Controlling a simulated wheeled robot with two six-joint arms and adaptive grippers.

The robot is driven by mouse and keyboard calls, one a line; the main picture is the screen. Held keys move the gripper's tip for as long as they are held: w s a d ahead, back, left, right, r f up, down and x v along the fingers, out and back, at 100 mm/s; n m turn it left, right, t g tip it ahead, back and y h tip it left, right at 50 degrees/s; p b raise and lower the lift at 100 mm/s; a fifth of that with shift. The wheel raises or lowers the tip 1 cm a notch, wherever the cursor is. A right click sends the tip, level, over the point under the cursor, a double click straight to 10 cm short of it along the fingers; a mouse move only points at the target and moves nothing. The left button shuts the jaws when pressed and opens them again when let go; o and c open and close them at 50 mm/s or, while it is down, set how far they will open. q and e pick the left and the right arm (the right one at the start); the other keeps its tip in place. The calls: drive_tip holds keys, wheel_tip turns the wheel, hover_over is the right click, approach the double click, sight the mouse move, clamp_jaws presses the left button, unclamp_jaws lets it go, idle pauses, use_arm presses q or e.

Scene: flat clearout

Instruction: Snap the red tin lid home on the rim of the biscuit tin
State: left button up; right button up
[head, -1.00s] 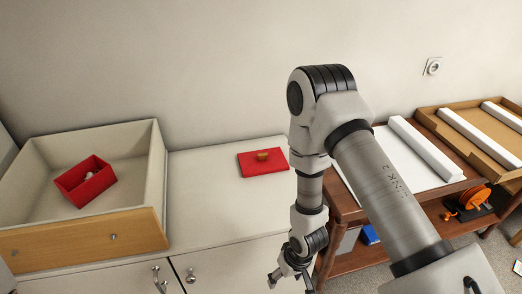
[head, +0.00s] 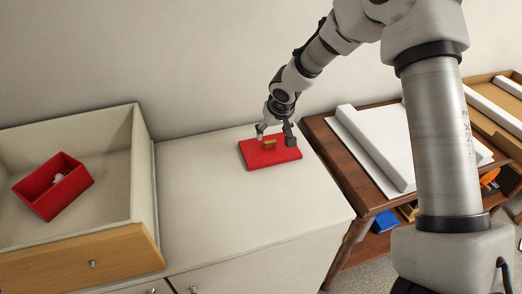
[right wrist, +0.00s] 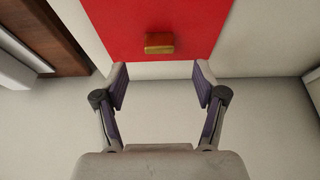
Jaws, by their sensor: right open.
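The red tin lid (head: 252,154) lies flat on the white cabinet top, with a small wooden knob (head: 269,144) in its middle. It also shows in the right wrist view (right wrist: 205,22), with its knob (right wrist: 159,43). My right gripper (head: 275,140) is open at the lid; its fingers (right wrist: 159,75) stand apart and empty, and the knob appears ahead of the gap between them in the wrist view. A red open box, seemingly the biscuit tin (head: 45,203), sits tilted in the open drawer at the left, with a small pale thing inside. My left gripper is not in view.
The open drawer (head: 145,170) has pale raised walls and a wooden front. The white cabinet top (head: 230,215) is bare in front of the lid. A brown wooden table (head: 345,165) with white boards stands at the right.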

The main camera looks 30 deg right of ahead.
sight(270, 141)
drive_tip(key=shift+s+f, duration=0.1)
drive_tip(key=shift+f, duration=0.15)
drive_tip(key=shift+f+p, duration=0.3)
drive_tip(key=shift+p, duration=0.05)
drive_tip(key=p+x, duration=0.1)
drive_tip(key=x, duration=0.2)
drive_tip(key=p+x, duration=0.1)
drive_tip(key=x, duration=0.2)
drive_tip(key=shift+w+d+r, duration=0.15)
drive_tip(key=shift+w+r, duration=0.05)
drive_tip(key=shift+w, duration=0.2)
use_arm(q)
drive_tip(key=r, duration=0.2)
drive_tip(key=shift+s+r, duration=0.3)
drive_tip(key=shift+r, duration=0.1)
use_arm(e)
drive_tip(key=shift+s, duration=0.1)
drive_tip(key=shift+r, duration=0.1)
drive_tip(key=shift+c, duration=1)
drive_tip(key=c, duration=1.1)
